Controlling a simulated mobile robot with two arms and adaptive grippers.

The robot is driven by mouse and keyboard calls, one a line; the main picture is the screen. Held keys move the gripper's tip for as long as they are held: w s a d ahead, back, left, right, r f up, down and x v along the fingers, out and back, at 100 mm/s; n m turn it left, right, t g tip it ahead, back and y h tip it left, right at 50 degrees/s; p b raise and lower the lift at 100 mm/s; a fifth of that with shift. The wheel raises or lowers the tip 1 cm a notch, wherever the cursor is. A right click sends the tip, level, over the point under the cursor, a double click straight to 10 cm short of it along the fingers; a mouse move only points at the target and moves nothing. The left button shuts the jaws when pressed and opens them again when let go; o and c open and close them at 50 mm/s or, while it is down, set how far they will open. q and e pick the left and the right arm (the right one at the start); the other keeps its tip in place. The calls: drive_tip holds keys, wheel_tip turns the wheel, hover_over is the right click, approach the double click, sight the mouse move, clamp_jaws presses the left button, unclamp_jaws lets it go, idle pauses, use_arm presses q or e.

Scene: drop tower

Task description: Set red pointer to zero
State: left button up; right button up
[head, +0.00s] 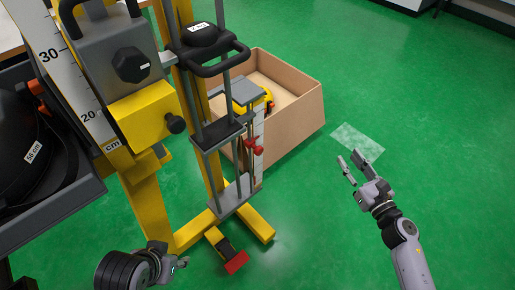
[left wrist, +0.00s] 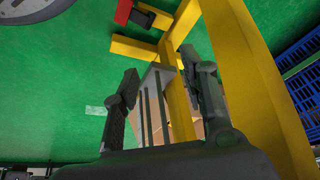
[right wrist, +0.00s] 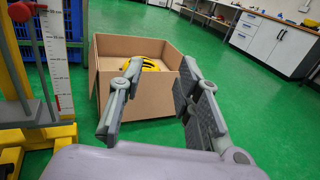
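The red pointer (head: 255,147) sits on the drop tower beside a narrow white scale (head: 258,128) in the head view. In the right wrist view a red part (right wrist: 22,11) shows at the upper left, next to the white scale (right wrist: 57,60). The number it points at is too small to read. My right gripper (head: 355,162) is open and empty over the green floor, right of the tower and apart from the pointer. My left gripper (head: 183,262) is low at the tower's left front; its fingers stand apart and empty in the left wrist view (left wrist: 165,90).
An open cardboard box (head: 300,115) with a yellow item (head: 267,100) stands behind the tower. The yellow tower frame (head: 150,205) and a red pedal (head: 236,262) are close to my left gripper. A larger cm scale (head: 75,85) stands at left. Floor at right is clear.

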use_arm(q)
drive_tip(key=shift+d, duration=0.1)
use_arm(e)
drive_tip(key=shift+o, duration=1.6)
drive_tip(key=s+a+r+n+g+y+p, duration=0.1)
drive_tip(key=s+a+n+y+p, duration=0.1)
drive_tip(key=a, duration=0.6)
drive_tip(key=shift+s+a+n+g+y, duration=0.15)
drive_tip(key=shift+s+n+g+y, duration=0.2)
drive_tip(key=shift+s+y, duration=0.55)
drive_tip(key=n+g+y, duration=0.2)
approach(260, 152)
drive_tip(key=x, duration=1)
use_arm(q)
drive_tip(key=shift+s+a+r+g, duration=0.25)
drive_tip(key=shift+s+r+g, duration=0.15)
drive_tip(key=shift+s+r, duration=0.35)
use_arm(e)
drive_tip(key=shift+w+a, duration=0.3)
drive_tip(key=shift+w, duration=0.15)
use_arm(q)
drive_tip(key=shift+s+f, duration=0.1)
use_arm(e)
drive_tip(key=shift+c, duration=0.4)
clamp_jaws()
